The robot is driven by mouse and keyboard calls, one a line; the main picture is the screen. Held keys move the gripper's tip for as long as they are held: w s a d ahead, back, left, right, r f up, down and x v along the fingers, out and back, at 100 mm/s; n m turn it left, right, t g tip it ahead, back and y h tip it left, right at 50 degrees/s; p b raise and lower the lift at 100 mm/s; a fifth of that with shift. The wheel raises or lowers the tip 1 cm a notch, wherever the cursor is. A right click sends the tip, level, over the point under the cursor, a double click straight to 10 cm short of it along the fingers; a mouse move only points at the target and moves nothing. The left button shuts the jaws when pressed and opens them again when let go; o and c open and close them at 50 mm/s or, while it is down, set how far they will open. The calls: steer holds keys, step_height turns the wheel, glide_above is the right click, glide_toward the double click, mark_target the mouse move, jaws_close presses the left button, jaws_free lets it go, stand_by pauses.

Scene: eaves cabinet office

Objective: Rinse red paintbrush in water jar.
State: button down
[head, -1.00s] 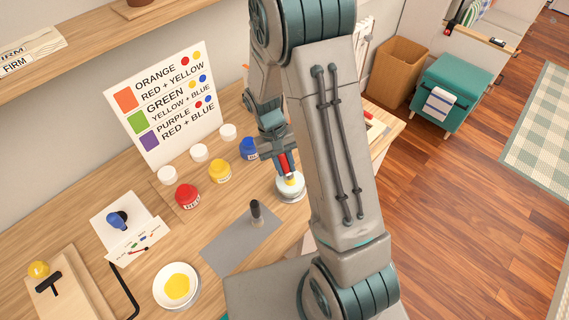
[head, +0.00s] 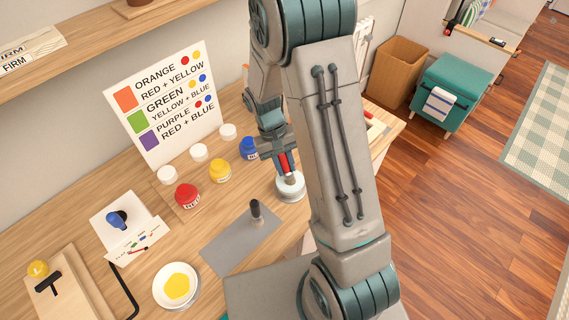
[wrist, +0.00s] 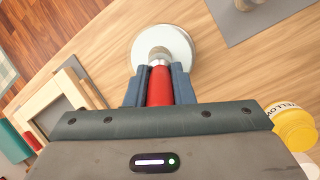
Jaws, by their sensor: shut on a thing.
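My gripper (head: 284,158) is shut on the red paintbrush (head: 285,163) and holds it over the white water jar (head: 290,192). In the wrist view, the brush's red handle (wrist: 160,88) lies between the two fingers, with its silvery ferrule reaching over the round jar (wrist: 180,42). The brush's lower end is at the jar's mouth and appears to be inside it.
Blue (head: 249,148), yellow (head: 220,171) and red (head: 187,196) paint jars stand left of the water jar. A dark-handled tool stands on a grey mat (head: 225,255). A white dish (head: 160,298) holds yellow paint. A color chart (head: 165,105) leans behind.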

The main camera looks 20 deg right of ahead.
steer(key=shift+r+p, duration=2.5)
steer(key=shift+r, duration=1)
steer(key=shift+a, duration=0.1)
